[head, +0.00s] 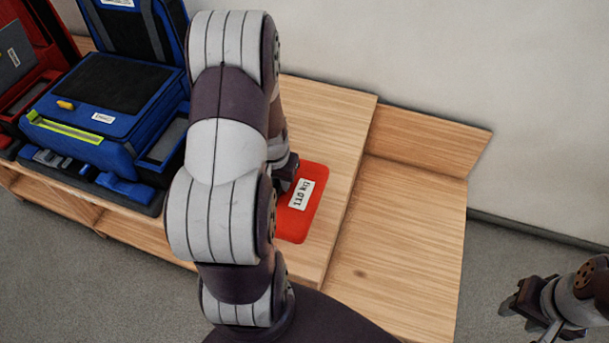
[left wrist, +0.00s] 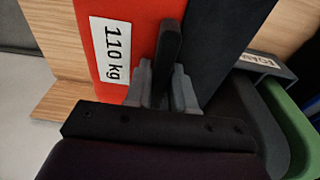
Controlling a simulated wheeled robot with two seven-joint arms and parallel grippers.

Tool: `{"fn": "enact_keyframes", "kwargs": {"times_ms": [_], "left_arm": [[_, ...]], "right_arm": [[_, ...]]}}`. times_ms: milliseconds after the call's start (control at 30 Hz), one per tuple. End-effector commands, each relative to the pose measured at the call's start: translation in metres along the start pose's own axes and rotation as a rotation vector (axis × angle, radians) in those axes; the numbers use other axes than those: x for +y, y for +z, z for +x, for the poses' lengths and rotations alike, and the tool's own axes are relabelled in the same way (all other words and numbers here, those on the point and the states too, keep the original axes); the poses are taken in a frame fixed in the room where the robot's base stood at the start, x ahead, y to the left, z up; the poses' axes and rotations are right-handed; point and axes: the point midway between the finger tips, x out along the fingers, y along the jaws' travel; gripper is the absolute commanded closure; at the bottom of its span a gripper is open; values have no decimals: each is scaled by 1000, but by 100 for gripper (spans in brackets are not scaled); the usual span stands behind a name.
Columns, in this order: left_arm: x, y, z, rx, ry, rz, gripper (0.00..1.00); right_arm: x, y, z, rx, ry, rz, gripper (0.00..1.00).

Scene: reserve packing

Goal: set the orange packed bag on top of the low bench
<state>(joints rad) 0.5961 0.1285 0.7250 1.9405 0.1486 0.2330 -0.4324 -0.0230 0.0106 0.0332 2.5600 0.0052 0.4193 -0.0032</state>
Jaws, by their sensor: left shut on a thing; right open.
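The bag (left wrist: 88,28) also fills the upper left of the left wrist view, beside the fingers (left wrist: 165,75). My right gripper (head: 512,307) is open and empty at the lower right, apart from the bench.
A blue case (head: 110,115) with an open lid stands on the bench at the left, with a red case (head: 22,75) beyond it. A lower wooden section (head: 410,225) to the right of the bag is bare. A pale wall runs behind. The left wrist view shows a green-edged dark item (left wrist: 290,115).

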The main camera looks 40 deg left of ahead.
Motion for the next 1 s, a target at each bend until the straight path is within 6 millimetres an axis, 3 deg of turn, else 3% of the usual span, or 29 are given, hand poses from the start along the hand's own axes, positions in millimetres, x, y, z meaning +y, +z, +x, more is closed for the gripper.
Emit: {"fn": "enact_keyframes", "kwargs": {"times_ms": [200,367,700,1000], "left_arm": [[18,-45,37,1,0,3,100],[24,-62,49,4,0,-1,100],[25,-59,90,2,0,-1,100],[25,-59,93,3,-1,-1,100]], "right_arm": [[0,0,0,0,0,0,57],[0,0,1,0,0,0,57],[0,1,6,0,0,0,57],[0,1,7,0,0,0,57]]}}
